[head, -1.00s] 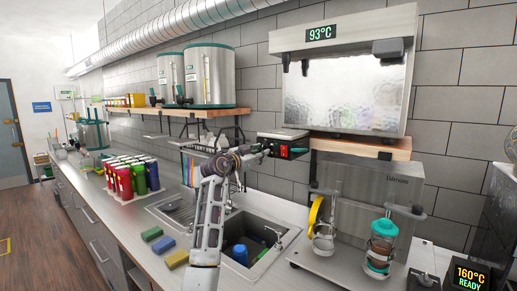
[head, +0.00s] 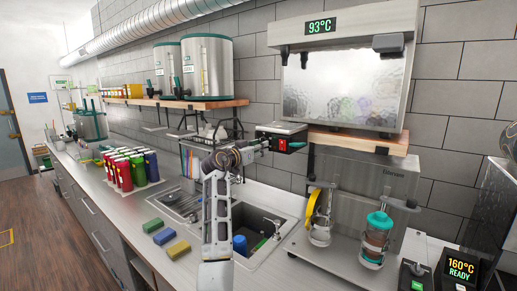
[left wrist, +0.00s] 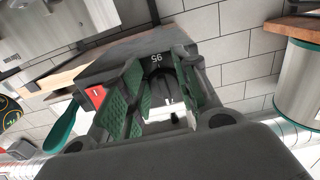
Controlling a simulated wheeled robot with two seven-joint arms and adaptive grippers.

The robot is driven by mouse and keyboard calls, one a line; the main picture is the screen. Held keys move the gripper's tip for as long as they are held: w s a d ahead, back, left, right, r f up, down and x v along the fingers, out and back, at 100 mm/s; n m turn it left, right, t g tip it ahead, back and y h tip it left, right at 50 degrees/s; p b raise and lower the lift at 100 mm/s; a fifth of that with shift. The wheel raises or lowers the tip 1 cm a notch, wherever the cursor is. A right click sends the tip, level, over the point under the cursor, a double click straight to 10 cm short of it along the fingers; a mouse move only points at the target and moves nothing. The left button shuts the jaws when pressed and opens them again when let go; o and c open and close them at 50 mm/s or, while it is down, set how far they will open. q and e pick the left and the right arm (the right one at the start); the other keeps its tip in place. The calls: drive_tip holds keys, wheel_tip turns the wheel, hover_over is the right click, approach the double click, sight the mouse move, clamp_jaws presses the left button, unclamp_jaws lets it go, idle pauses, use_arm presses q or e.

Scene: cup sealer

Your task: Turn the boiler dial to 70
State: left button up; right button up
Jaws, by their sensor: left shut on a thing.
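The boiler (head: 345,85) is a large steel box on the wall shelf, and its green display (head: 321,27) reads 93°C. A dark control box (head: 281,128) with a red switch (head: 283,145) sits below its left side. In the left wrist view the black dial (left wrist: 161,88) is on this box, with a number above it that looks like 95, upside down. My left gripper (head: 264,144) reaches the box's front. In the left wrist view its green-padded fingers (left wrist: 160,108) are shut on the dial, one on each side, partly hiding it. My right gripper is not in view.
A sink (head: 262,228) lies below my left arm. Bottles (head: 124,172) and sponges (head: 165,236) stand on the counter to the left. A dispenser with a teal-lidded jar (head: 376,236) stands to the right. Steel urns (head: 206,66) stand on the upper shelf.

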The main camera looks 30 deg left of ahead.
use_arm(q)
drive_tip(key=shift+f, duration=0.15)
drive_tip(key=o, duration=1)
drive_tip(key=s, duration=1.2)
drive_tip(key=shift+a, duration=0.45)
